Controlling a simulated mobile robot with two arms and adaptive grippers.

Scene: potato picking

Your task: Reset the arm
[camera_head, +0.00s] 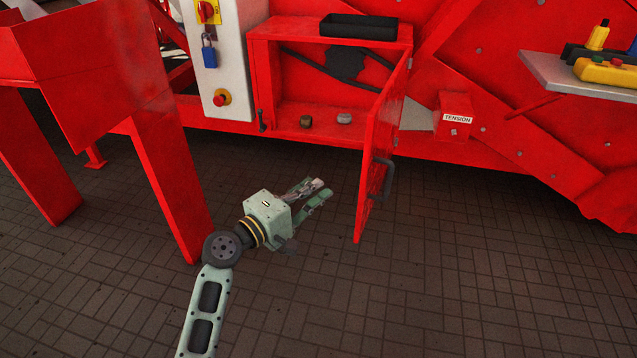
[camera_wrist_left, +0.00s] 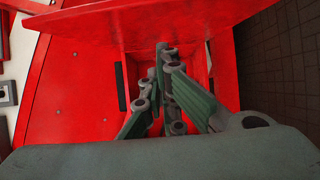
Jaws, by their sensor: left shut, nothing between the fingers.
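My left arm comes in from the bottom left in the head view. Its green gripper (camera_head: 318,190) hangs over the brick floor, in front of an open red cabinet (camera_head: 262,85) and to the left of its open door (camera_head: 382,140). The gripper is shut and empty. In the left wrist view the fingers (camera_wrist_left: 162,55) come together and point toward the red cabinet opening. Two small lumps, one brown (camera_head: 306,121) and one grey (camera_head: 344,118), lie on the cabinet floor. My right gripper does not show.
A black tray (camera_head: 358,26) sits on top of the cabinet. A white control panel (camera_head: 222,55) with a blue padlock (camera_head: 209,53) is left of it. Red legs (camera_head: 170,170) stand at the left. A grey shelf (camera_head: 590,83) holds a yellow control box (camera_head: 606,72). The floor at lower right is clear.

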